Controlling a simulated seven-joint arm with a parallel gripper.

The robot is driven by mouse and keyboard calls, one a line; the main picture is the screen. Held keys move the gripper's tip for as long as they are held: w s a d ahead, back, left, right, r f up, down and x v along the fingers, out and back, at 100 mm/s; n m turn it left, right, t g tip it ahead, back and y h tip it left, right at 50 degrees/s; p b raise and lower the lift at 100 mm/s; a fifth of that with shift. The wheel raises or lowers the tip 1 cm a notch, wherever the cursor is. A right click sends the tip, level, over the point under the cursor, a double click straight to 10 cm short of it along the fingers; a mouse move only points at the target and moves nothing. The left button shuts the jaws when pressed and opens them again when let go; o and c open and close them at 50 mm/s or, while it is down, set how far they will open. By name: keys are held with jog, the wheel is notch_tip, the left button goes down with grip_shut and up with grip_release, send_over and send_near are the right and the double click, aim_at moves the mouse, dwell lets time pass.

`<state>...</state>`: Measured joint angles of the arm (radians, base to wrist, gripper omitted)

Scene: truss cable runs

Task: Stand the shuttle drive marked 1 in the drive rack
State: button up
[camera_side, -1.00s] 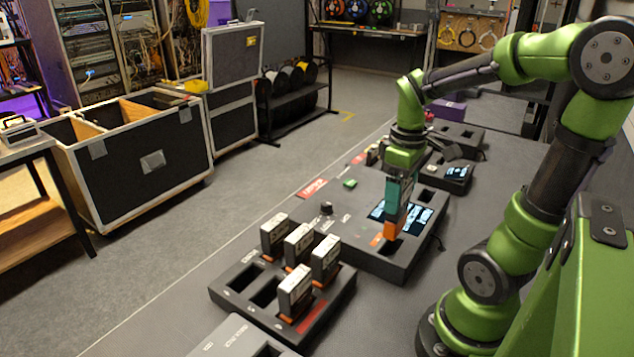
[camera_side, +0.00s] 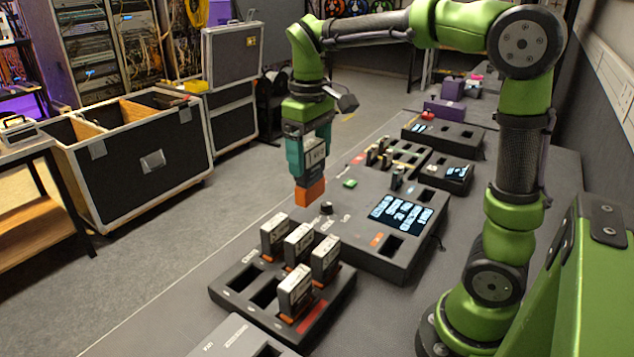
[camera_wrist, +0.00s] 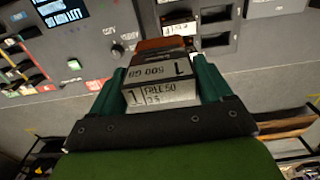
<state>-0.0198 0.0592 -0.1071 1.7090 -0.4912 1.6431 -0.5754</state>
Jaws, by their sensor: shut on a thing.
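The drive marked 1 (camera_side: 312,168) is grey with an orange end and hangs upright, orange end down. My gripper (camera_side: 308,160) is shut on it, with teal fingers on both sides. In the wrist view the drive (camera_wrist: 160,93) shows a 1 on two label faces, between the fingers (camera_wrist: 158,85). The dark drive rack (camera_side: 250,316) is in front of and below the gripper in the side view. Several drives (camera_side: 296,287) stand in it, and empty slots (camera_side: 264,291) show on its left side. The held drive is clear above the table, apart from the rack.
The dock with a lit screen (camera_side: 401,214) and a black knob (camera_side: 327,208) lies just behind the rack. Its lower right slot (camera_side: 393,247) is empty. Flight cases (camera_side: 150,160) stand on the floor at left.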

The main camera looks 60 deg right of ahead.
jog(key=w+a+f, duration=0.1)
jog(key=w+a, duration=0.2)
jog(key=a, duration=0.4)
jog(key=w+a+f, duration=0.1)
jog(key=w+a, duration=0.3)
jog(key=a, duration=0.4)
notch_tip(320, 180, down, 11)
jog(key=d, duration=0.1)
jog(key=shift+s, duration=0.2)
jog(key=shift+f, duration=2.3)
dwell(2.1)
jog(key=o, duration=1.2)
